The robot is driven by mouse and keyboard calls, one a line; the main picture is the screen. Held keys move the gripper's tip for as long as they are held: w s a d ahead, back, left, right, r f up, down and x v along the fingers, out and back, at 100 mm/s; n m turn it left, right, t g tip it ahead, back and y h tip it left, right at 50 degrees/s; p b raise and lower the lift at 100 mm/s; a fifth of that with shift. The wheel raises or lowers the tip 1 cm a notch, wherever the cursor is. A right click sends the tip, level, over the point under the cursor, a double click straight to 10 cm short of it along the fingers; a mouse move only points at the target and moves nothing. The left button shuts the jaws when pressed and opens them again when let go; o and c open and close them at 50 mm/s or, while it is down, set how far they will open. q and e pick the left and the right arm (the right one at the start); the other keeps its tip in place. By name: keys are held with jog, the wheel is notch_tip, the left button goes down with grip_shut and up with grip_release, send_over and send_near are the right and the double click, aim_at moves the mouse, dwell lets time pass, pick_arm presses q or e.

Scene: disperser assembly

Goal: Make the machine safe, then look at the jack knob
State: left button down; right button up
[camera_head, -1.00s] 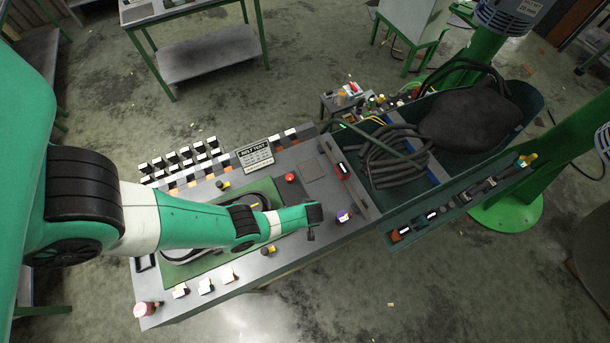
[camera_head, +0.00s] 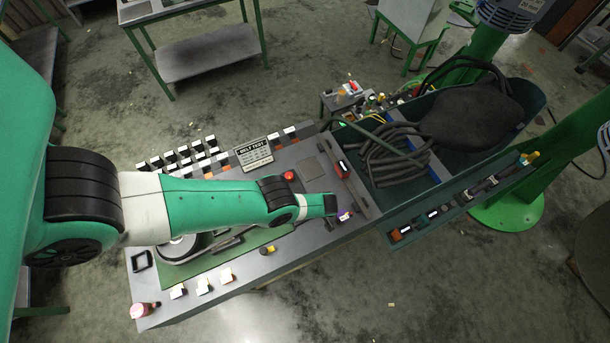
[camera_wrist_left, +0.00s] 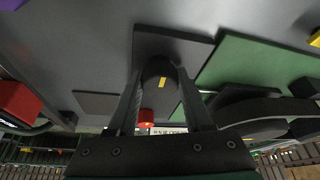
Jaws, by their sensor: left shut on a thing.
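In the left wrist view, my left gripper (camera_wrist_left: 160,72) is shut on a round black knob (camera_wrist_left: 158,70) with a yellow mark. The knob stands on a dark square plate (camera_wrist_left: 175,46) on the grey console. In the head view, my left gripper (camera_head: 331,224) reaches down by the purple-and-white control (camera_head: 346,215), and the arm hides the held knob. A red button (camera_head: 289,175) sits on the console; it also shows beyond the fingers in the wrist view (camera_wrist_left: 146,117). I cannot tell which control is the jack knob. My right gripper is not in view.
A green panel (camera_wrist_left: 245,62) with dark parts lies beside the knob. Several white-capped controls (camera_head: 203,284) line the console's front edge, with a pink knob (camera_head: 141,309) at the corner. A green trough (camera_head: 530,95) with black hose stands right.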

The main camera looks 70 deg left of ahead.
pick_arm(q)
jog(key=shift+n, duration=0.3)
jog(key=shift+n+b, duration=0.5)
jog(key=shift+b, duration=0.05)
jog(key=shift+g, duration=0.3)
jog(key=shift+c, duration=1.5)
grip_release()
